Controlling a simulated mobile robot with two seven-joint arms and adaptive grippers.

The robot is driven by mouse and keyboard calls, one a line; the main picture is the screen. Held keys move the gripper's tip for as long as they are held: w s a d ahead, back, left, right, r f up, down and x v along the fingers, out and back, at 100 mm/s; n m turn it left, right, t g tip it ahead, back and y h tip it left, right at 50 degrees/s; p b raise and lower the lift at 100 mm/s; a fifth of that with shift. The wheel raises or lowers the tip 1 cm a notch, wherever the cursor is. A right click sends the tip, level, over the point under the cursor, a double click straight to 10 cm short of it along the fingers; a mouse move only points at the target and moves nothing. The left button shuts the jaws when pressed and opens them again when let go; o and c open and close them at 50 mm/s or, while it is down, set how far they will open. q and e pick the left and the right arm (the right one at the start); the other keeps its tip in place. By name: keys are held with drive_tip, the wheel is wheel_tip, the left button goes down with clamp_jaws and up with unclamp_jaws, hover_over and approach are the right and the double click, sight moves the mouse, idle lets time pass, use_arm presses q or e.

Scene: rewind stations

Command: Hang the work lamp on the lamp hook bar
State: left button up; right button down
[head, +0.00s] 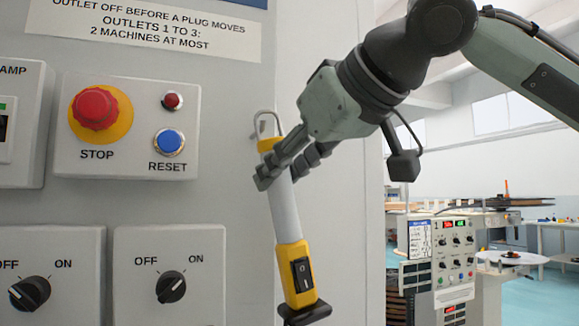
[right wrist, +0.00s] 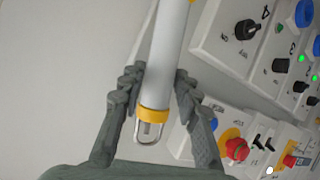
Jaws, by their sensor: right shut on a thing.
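The work lamp (head: 285,212) has a white tube, yellow end caps, a black switch on its lower yellow part and a wire hook (head: 266,122) at its top. My right gripper (head: 277,176) is shut on the upper tube, just below the top cap. The lamp hangs nearly upright, slightly tilted, in front of the grey panel. In the right wrist view, the lamp (right wrist: 166,50) runs between the fingers (right wrist: 158,85), with its hook (right wrist: 149,131) near the palm. I cannot make out the lamp hook bar; the wire hook's contact with anything is unclear. My left gripper is not in view.
The grey panel carries a red STOP button (head: 95,107), a blue RESET button (head: 169,142) and two OFF/ON knobs (head: 171,287) left of the lamp. Another control station (head: 440,258) and tables stand farther back at right.

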drive_tip(key=shift+w+a, duration=0.2)
drive_tip(key=shift+w, duration=0.4)
drive_tip(key=shift+w+a, duration=0.2)
drive_tip(key=shift+w, duration=0.4)
drive_tip(key=shift+w+a+f, duration=0.15)
drive_tip(key=shift+w+f, duration=0.35)
drive_tip(key=c, duration=1)
unclamp_jaws()
drive_tip(key=shift+f, duration=0.15)
